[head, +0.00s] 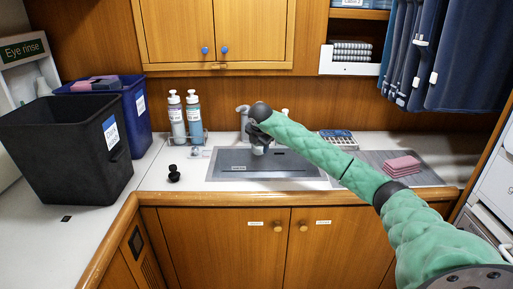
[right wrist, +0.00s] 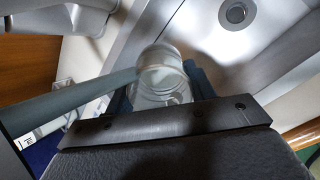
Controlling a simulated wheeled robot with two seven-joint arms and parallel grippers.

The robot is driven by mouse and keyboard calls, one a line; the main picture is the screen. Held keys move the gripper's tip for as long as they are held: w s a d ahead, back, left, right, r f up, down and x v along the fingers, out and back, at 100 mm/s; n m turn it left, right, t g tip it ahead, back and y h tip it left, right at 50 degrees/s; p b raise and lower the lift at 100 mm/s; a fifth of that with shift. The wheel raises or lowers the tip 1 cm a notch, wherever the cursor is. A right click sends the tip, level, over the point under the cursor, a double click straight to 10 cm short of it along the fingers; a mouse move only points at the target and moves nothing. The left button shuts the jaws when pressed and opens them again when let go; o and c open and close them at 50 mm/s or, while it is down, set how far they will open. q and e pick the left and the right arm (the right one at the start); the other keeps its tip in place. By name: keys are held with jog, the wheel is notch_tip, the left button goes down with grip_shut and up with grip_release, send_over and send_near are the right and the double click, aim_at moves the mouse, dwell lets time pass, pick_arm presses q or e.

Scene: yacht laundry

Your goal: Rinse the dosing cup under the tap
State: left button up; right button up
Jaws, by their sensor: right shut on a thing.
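The dosing cup (right wrist: 162,78) is a clear cup held in the jaws of my right gripper (right wrist: 165,98), which is shut on it. In the head view my right gripper (head: 257,143) is over the sink (head: 225,172), close in front of the tap (head: 243,118). The arm hides part of the tap, and the cup is too small to make out there. The sink with its round drain (right wrist: 236,13) shows beyond the cup in the right wrist view. I cannot tell whether water is running. My left gripper is not in view.
Two pump bottles (head: 186,118) stand in a rack left of the sink. A small black object (head: 174,173) sits on the counter. A black bin (head: 68,150) and a blue bin (head: 128,110) stand further left. Folded pink cloths (head: 402,166) lie on the right.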

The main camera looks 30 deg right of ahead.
jog(key=shift+a, duration=0.1)
dwell(0.4)
jog(key=shift+w+a+b, duration=0.25)
jog(key=shift+a+b, duration=0.05)
jog(key=shift+d, duration=0.1)
jog(key=shift+s+d+b, duration=0.3)
jog(key=shift+d+b, duration=0.1)
jog(key=shift+b, duration=0.05)
dwell(0.4)
jog(key=s+a+b, duration=0.1)
jog(key=s+a, duration=0.3)
jog(key=s, duration=0.3)
jog(key=shift+b, duration=0.35)
dwell(0.4)
dwell(1.1)
